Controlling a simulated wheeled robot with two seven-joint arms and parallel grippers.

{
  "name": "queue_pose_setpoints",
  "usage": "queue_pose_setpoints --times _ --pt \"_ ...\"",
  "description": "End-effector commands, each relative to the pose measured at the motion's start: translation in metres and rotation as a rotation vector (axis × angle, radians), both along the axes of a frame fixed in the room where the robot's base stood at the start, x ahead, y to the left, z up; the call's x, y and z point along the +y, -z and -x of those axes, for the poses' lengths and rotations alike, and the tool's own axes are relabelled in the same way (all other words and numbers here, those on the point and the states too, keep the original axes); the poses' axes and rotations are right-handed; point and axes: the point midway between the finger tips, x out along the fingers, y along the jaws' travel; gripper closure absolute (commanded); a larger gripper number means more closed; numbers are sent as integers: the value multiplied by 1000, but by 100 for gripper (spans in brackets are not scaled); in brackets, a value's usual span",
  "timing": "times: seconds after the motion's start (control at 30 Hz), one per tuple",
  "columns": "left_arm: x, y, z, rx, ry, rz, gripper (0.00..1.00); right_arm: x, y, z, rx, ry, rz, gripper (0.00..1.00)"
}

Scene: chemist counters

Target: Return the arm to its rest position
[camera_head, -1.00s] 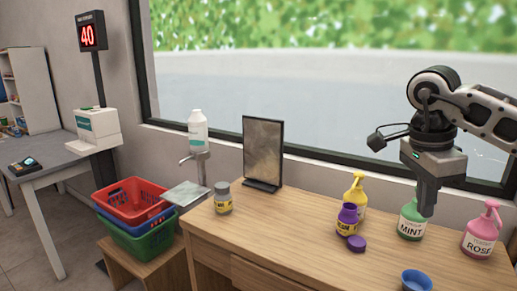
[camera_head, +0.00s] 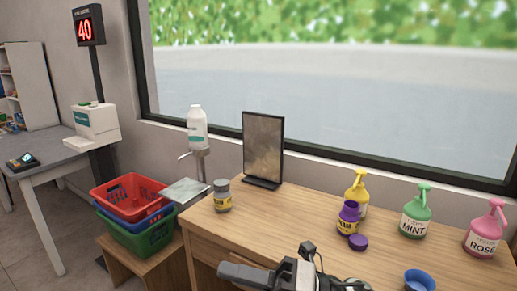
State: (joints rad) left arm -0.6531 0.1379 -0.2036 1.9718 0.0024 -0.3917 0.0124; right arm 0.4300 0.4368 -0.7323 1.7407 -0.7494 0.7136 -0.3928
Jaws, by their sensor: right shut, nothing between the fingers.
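My right gripper (camera_head: 232,272) is low at the bottom edge of the head view, in front of the wooden counter (camera_head: 310,215). Its fingers point left and are shut with nothing in them. Part of my right arm is cut off by the frame's bottom edge. My left gripper is not in view.
On the counter stand a grey jar (camera_head: 222,196), a dark-framed panel (camera_head: 262,150), a yellow bottle (camera_head: 359,190), an open purple jar (camera_head: 348,218) with its lid (camera_head: 358,243) beside it, a green MINT bottle (camera_head: 415,213), a pink ROSE bottle (camera_head: 484,230) and a blue bowl (camera_head: 419,280).

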Motion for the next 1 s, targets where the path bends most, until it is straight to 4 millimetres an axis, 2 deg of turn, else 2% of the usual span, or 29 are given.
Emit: queue_pose_setpoints --times 0.03,0.13,0.2,0.27,0.3,0.4,0.5,0.6,0.7,0.77,1.0 --pt "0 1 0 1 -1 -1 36 -8 11 -7 195 92 -109 100" --pt "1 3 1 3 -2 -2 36 -37 43 -25 572 282 -298 100" --pt "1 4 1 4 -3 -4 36 -64 81 -30 846 419 -419 100" --pt "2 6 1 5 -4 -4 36 -89 121 -26 1076 535 -516 100" --pt "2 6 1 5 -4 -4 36 -104 147 -19 1213 607 -570 100" --pt "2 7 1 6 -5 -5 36 -137 208 11 1514 768 -686 100" --pt "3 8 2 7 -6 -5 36 -161 255 48 1751 900 -777 100" --pt "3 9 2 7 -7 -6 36 -176 288 83 1921 1001 -839 100" --pt "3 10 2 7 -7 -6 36 -184 306 106 2022 1063 -877 100" --pt "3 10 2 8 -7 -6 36 -187 311 114 2055 1084 -890 100" --pt "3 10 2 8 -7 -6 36 -189 315 119 2074 1097 -894 100"
